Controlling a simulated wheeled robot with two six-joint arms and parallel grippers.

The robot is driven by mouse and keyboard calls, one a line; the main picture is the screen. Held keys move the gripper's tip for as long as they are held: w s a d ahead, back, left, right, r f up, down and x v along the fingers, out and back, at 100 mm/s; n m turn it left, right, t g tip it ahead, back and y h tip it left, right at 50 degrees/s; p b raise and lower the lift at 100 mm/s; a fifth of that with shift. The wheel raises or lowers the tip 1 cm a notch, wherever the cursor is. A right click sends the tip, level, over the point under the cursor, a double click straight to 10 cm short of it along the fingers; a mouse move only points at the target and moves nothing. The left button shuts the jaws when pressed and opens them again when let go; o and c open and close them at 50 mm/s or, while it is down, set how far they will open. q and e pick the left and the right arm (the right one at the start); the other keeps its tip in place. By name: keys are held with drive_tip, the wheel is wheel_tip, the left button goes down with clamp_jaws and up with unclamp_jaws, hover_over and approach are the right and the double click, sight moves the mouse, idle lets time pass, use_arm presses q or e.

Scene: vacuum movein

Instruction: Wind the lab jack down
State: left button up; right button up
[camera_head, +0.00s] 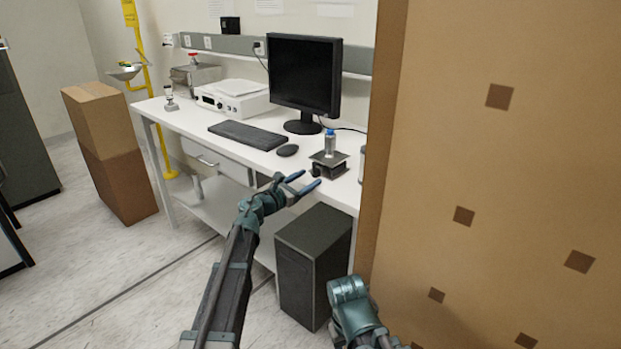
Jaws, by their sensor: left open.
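The lab jack (329,165) is a small dark platform on the white bench, near its front edge and right of the mouse. A small blue-capped bottle (330,146) stands upright on its top plate. A dark knob (316,171) shows at the jack's front left. My left gripper (304,184) is open and empty, its blue-tipped fingers just in front of and left of the jack, near the bench edge. Whether a finger touches the jack I cannot tell. My right arm (352,302) shows low in the middle; its fingers are not visible.
A large tan panel (500,150) with brown squares fills the right side, close to my right arm. A black computer tower (312,262) stands below the bench (190,125). A monitor (304,75), keyboard (248,134) and mouse (287,150) occupy the bench. Cardboard boxes (110,150) stand left.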

use_arm(q)
drive_tip(key=shift+x, duration=1)
clamp_jaws()
